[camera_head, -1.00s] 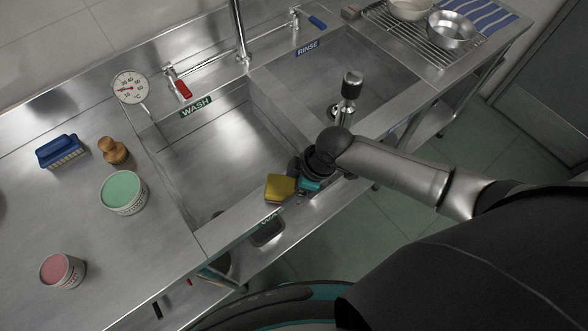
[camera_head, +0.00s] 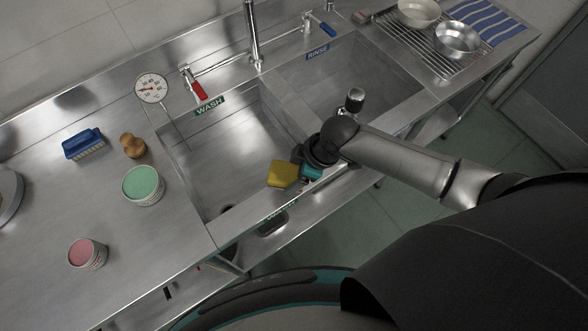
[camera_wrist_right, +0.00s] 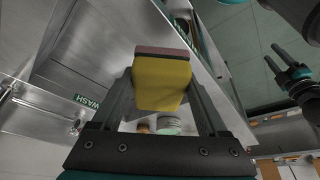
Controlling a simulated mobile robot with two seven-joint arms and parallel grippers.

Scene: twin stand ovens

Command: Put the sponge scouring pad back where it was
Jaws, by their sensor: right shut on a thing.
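The sponge scouring pad (camera_head: 283,174) is yellow with a reddish layer along one face. In the head view it is near the front rim of the wash sink (camera_head: 225,150). My right gripper (camera_head: 300,168) is shut on it. In the right wrist view the pad (camera_wrist_right: 161,80) sits between the two dark fingers of this gripper (camera_wrist_right: 162,95). The pad appears held above the sink's front edge; its exact height is unclear. My left gripper (camera_wrist_right: 275,55) shows small at the right of the right wrist view, its fingers apart and empty. It is not in the head view.
On the left counter stand a blue brush (camera_head: 83,144), a wooden-knobbed item (camera_head: 132,146), a green-topped tub (camera_head: 143,185) and a pink-topped tub (camera_head: 87,253). A dial thermometer (camera_head: 152,88) and faucet (camera_head: 252,35) stand behind. The rinse sink (camera_head: 375,80) and bowls are right.

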